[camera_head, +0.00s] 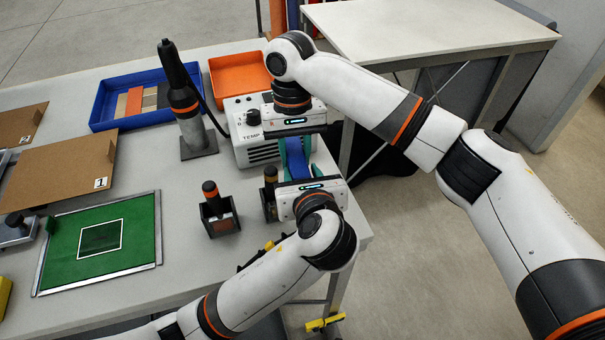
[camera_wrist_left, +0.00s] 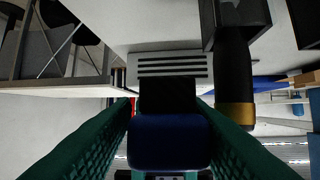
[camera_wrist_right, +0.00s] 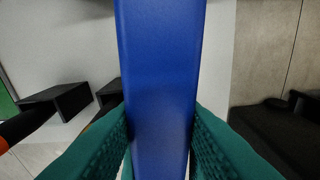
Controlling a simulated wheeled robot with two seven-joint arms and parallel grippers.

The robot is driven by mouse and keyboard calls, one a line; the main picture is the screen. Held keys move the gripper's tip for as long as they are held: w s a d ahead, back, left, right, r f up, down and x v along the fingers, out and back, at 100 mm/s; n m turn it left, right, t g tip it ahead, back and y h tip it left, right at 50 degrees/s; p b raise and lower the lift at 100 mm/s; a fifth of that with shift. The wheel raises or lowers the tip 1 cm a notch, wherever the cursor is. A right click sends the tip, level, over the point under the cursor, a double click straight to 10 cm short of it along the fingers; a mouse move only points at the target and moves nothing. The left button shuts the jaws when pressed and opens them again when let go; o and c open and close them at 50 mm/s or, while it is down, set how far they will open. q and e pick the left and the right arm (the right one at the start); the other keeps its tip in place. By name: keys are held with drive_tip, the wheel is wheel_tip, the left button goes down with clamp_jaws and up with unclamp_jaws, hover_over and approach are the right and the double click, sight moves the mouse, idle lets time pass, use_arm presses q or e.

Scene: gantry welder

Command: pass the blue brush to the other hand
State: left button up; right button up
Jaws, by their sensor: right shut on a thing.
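The blue brush (camera_head: 297,162) is held in the air between my two grippers, near the table's right edge. My right gripper (camera_head: 292,148) comes from above and is shut on it. In the right wrist view the flat blue body (camera_wrist_right: 160,80) fills the gap between the teal fingers. My left gripper (camera_head: 298,172) faces it from below, with its fingers on either side of the brush. In the left wrist view the brush's blue end (camera_wrist_left: 168,142) and a black part lie between the teal fingers. I cannot tell whether these fingers press on it.
A white TEMP station (camera_head: 244,145) stands close behind the grippers, beside an iron in a stand (camera_head: 184,110). A blue tray (camera_head: 105,105), an orange tray (camera_head: 232,75) and a green mat (camera_head: 65,255) lie left.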

use_arm(q)
drive_tip(key=c, duration=0.6)
use_arm(e)
drive_tip(key=o, duration=1.1)
